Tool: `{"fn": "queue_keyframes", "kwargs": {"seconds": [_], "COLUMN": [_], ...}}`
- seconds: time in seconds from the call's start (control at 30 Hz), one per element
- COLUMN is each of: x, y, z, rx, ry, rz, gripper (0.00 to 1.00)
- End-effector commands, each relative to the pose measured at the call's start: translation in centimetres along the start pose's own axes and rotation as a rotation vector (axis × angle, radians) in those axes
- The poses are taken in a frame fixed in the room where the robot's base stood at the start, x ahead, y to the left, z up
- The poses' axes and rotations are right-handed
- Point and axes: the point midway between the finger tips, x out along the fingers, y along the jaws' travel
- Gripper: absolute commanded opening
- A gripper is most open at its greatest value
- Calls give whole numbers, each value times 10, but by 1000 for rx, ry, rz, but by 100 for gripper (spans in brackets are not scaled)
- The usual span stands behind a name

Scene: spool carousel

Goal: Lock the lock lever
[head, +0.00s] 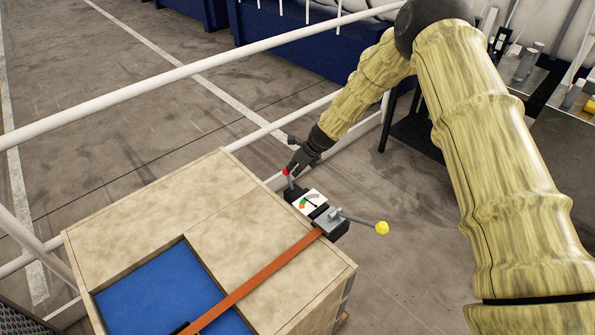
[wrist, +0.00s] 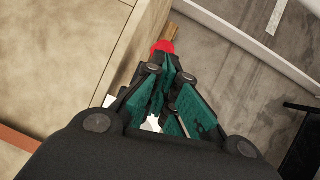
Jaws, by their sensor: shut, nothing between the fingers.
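The lock lever (head: 286,178) is a short stick with a red knob on the far end of a small unit on the crate's edge. The unit has a white dial plate (head: 308,203) with a black pointer and coloured marks. My gripper (head: 294,172) is at the lever, its fingertips next to the red knob. In the wrist view the red knob (wrist: 163,47) shows just beyond my gripper's tips (wrist: 164,62). The fingers are shut with nothing between them. Whether they touch the knob, I cannot tell. The fingers hide most of the lever's stem in the wrist view.
A grey ratchet handle with a yellow knob (head: 382,228) sticks out to the right of the unit. White rails (head: 200,67) run behind the crate.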

Motion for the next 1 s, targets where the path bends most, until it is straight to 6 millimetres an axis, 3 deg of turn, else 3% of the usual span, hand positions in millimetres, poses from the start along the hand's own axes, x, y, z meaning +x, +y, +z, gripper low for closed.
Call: {"fn": "queue_keyframes", "kwargs": {"seconds": [0.67, 1.0], "x": [1, -20], "y": [0, -3], "z": [3, 10], "rx": [0, 2], "ry": [0, -1], "rz": [0, -2], "gripper": [0, 0]}}
